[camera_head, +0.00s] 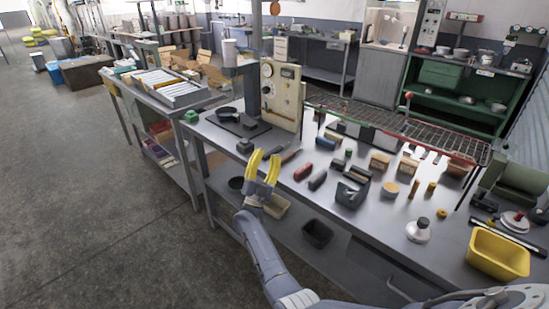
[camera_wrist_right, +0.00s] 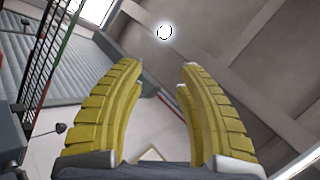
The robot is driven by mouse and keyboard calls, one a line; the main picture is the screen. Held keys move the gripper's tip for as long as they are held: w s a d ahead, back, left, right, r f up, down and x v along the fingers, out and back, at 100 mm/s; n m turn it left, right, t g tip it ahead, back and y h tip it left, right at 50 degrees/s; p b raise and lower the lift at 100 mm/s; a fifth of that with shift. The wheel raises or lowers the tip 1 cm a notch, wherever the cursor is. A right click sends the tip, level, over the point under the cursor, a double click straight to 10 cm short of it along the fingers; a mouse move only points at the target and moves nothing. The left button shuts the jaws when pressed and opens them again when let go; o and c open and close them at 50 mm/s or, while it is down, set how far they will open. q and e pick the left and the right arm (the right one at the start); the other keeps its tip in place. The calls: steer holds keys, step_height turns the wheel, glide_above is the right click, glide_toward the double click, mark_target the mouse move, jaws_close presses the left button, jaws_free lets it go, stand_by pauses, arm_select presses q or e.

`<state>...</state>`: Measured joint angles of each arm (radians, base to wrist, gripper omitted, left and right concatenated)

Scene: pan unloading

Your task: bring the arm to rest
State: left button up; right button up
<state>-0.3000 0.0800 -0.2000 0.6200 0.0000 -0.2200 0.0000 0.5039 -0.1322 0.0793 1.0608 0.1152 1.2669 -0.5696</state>
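My right gripper (camera_head: 265,157) is raised at the front edge of the grey workbench (camera_head: 285,190), its yellow fingers pointing up. In the right wrist view its two fingers (camera_wrist_right: 159,72) stand apart, with nothing between them. That view looks up at the ceiling and wall. A small dark pan (camera_head: 227,113) sits on a dark flat plate (camera_head: 243,126) at the bench's left end, apart from the gripper. My left gripper is not in either view.
A beige machine with a dial (camera_head: 282,95) stands behind the plate. Several small blocks and tools lie along the bench, with a yellow bin (camera_head: 498,256) at the right. A dark bin (camera_head: 317,234) is on the lower shelf. The floor at left is clear.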

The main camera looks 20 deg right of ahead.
steer(key=shift+w+a+f+n+t+y, duration=0.15)
steer(key=shift+f+n+t+y, duration=0.1)
steer(key=shift+n+t+y, duration=0.25)
